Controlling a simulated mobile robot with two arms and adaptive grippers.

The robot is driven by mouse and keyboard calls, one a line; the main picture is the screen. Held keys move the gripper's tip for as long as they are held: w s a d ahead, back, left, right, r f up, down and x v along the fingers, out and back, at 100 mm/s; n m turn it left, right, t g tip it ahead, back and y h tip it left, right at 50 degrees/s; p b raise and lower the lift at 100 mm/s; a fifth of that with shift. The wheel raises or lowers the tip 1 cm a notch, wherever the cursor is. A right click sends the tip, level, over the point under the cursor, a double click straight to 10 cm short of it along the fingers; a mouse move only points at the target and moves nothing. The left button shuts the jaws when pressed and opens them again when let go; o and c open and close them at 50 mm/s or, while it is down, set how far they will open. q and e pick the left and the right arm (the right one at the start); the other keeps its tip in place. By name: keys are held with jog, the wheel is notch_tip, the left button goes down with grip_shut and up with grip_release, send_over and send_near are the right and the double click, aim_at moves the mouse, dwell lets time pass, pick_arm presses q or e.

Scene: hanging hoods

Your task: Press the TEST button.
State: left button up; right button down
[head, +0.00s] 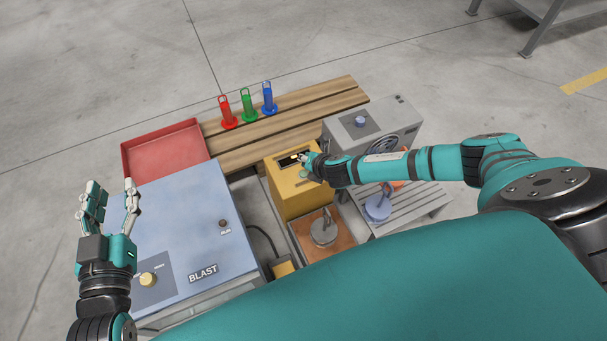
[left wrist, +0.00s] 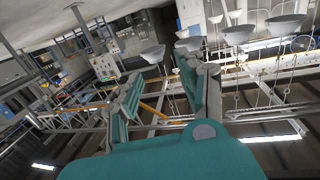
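The yellow box (head: 285,196) stands in the middle of the head view, with a dark display slot (head: 288,160) on its top. No TEST label can be read; the right gripper hides part of the box top. My right gripper (head: 305,166) reaches in from the right, its fingertips at the top of the yellow box. Whether it touches the box and how its fingers stand cannot be told. My left gripper (head: 111,186) is open and empty, fingers upward, beside the blue BLAST cabinet (head: 185,215). In the left wrist view its two fingers (left wrist: 163,90) stand apart with nothing between them.
A red tray (head: 165,150) lies behind the cabinet. Red (head: 227,113), green (head: 248,105) and blue (head: 268,99) holders stand on a wooden bench (head: 320,103). A grey machine (head: 372,127) stands right of the yellow box. A weight-like metal piece (head: 324,231) sits in front.

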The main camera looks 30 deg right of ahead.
aim_at(306, 173)
notch_tip(306, 173, down, 3)
jog(key=shift+r+b, duration=0.2)
jog(key=shift+b, duration=0.55)
pick_arm(q)
notch_tip(306, 173, up, 8)
jog(key=s+t+h, duration=0.1)
jog(key=t+h, duration=0.1)
jog(key=t, duration=0.2)
jog(key=shift+d+t, duration=0.4)
jog(key=shift+d, duration=0.05)
pick_arm(e)
jog(key=shift+f, duration=0.1)
pick_arm(q)
jog(key=shift+f, duration=0.1)
pick_arm(e)
jog(key=shift+f, duration=0.1)
jog(key=shift+f, duration=0.3)
pick_arm(q)
jog(key=shift+s+r+t, duration=0.25)
jog(key=shift+r+t, duration=0.05)
jog(key=shift+r, duration=0.1)
